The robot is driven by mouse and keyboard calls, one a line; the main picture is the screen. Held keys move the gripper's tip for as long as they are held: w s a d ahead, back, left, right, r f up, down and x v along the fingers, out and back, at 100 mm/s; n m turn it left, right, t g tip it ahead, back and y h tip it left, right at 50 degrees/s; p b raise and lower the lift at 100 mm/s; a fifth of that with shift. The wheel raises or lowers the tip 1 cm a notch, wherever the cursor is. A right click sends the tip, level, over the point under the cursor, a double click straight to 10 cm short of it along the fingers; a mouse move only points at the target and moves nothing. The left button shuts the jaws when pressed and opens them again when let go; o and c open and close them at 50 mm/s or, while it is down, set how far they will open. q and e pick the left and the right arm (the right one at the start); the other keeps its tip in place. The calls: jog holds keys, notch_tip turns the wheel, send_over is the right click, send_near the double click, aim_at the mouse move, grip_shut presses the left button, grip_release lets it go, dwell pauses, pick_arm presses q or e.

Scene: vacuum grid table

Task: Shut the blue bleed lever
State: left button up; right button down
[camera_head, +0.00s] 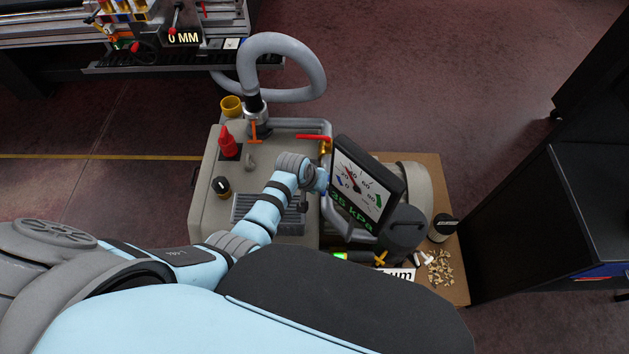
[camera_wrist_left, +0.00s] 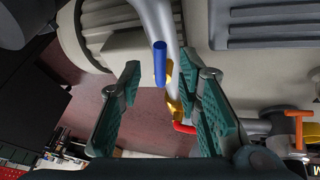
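The blue bleed lever (camera_wrist_left: 160,62) shows in the left wrist view as a short bar, upright in the picture, on a brass-coloured valve beside a grey pipe. My left gripper (camera_wrist_left: 158,80) is open, with one green-padded finger on each side of the lever in that view. I see no clear contact, and the depth between them is hard to judge. In the head view my left arm (camera_head: 268,212) reaches to the pump unit; its gripper and the blue lever are hidden behind the gauge display (camera_head: 366,185). My right gripper is not in view.
A red lever (camera_wrist_left: 185,128) is close by on the pipework; it also shows in the head view (camera_head: 313,137). An orange handle (camera_head: 254,132), a red knob (camera_head: 229,142) and a thick grey hose (camera_head: 312,70) stand behind. Brass bits (camera_head: 440,268) lie on the board at right.

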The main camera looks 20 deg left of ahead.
pick_arm(q)
jog(key=v, duration=1)
